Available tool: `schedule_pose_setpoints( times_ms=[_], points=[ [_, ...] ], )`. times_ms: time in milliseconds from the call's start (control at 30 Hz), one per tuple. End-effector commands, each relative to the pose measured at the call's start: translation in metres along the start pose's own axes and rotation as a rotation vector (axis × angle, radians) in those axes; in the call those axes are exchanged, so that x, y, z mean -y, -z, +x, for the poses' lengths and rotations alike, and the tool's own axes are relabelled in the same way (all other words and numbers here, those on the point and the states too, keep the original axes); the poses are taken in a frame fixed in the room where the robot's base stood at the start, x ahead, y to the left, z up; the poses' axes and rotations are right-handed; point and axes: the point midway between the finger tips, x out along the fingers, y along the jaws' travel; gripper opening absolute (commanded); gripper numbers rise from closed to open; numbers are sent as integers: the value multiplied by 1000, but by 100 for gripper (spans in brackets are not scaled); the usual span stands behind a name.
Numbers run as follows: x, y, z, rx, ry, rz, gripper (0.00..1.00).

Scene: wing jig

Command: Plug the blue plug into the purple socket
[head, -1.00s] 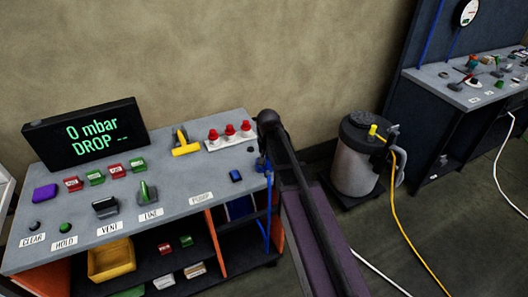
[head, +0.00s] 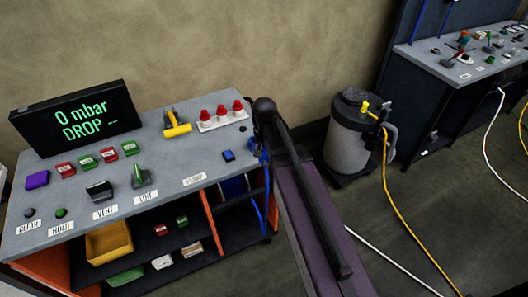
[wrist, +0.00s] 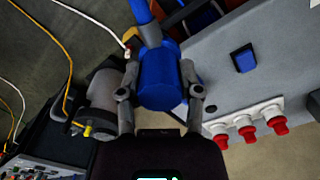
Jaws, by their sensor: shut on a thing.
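My gripper (wrist: 160,95) is shut on the blue plug (wrist: 158,78), a thick blue cylinder with a blue cable running up out of the wrist view. In the head view my arm hides most of the gripper. A bit of blue (head: 264,153) shows beside the arm at the bench's right end, with blue cable hanging below. A purple block (head: 37,180) sits at the left end of the bench top, far from the gripper. I see no socket opening on it, and no other purple socket shows.
The grey bench (head: 150,180) carries a black display (head: 72,117), switches, small red and green blocks, a yellow-handled part (head: 177,127) and red-capped fittings (head: 221,113). A grey canister (head: 348,140) with a yellow hose stands right. A second bench (head: 450,75) is beyond.

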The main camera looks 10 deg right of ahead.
Motion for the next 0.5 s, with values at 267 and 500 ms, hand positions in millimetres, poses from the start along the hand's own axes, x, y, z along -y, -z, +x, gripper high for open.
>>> schedule_pose_setpoints(
  times_ms=[267, 500],
  points=[
    [0, 0, -2, 0, 0, 0, 1],
    [0, 0, -10, 0, 0, 0, 1]
  ],
)
